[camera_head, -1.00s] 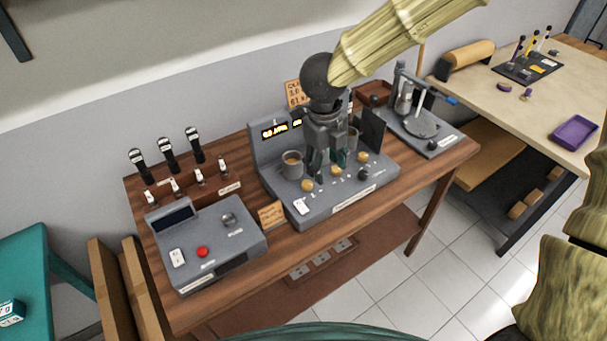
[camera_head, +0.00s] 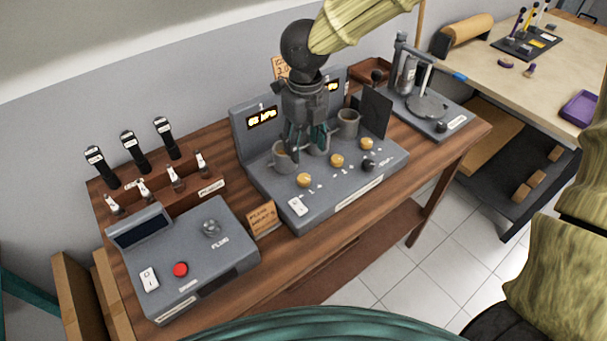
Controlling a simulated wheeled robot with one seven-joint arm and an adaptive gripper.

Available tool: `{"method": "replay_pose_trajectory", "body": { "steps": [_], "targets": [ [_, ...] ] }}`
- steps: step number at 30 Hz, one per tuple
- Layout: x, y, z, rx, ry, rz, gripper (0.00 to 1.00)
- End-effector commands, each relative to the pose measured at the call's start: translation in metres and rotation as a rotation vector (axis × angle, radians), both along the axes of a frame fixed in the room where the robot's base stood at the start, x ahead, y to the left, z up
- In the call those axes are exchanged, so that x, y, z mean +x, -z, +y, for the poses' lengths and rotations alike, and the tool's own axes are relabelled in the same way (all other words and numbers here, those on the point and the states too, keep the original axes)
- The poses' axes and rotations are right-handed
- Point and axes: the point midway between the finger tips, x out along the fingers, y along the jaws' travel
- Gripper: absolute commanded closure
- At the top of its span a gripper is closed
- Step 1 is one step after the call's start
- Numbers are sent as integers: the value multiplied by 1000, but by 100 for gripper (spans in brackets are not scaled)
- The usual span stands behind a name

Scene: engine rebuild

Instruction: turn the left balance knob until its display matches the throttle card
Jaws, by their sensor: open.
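The grey balance console (camera_head: 338,200) stands on the wooden bench. It has several yellow knobs; the left one (camera_head: 304,180) sits near the front left, the middle one (camera_head: 336,160) and right one (camera_head: 366,145) further right. The left display (camera_head: 262,118) is lit with yellow text, perhaps "65 kPa". The right display (camera_head: 333,87) is partly hidden by my arm. An orange card (camera_head: 280,67), perhaps the throttle card, is mostly hidden behind my arm. My gripper (camera_head: 307,155) points down, open and empty, above and behind the left knob, near the grey cups.
Grey cups stand on the console at left (camera_head: 283,158) and right (camera_head: 348,122). A dark upright panel (camera_head: 376,112) rises at its right. A black knob (camera_head: 368,164) and white switch (camera_head: 297,206) sit at the front. A second control box (camera_head: 190,260) stands left.

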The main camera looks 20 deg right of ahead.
Motion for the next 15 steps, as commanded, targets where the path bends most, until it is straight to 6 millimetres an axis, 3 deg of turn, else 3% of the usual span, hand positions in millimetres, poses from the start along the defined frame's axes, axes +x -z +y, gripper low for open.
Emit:
{"method": "replay_pose_trajectory", "body": {
  "steps": [5, 15],
  "targets": [
    [0, 17, 2, -2, -4, 4, 49],
    [-1, 72, 0, -2, -3, 3, 49]
  ]
}}
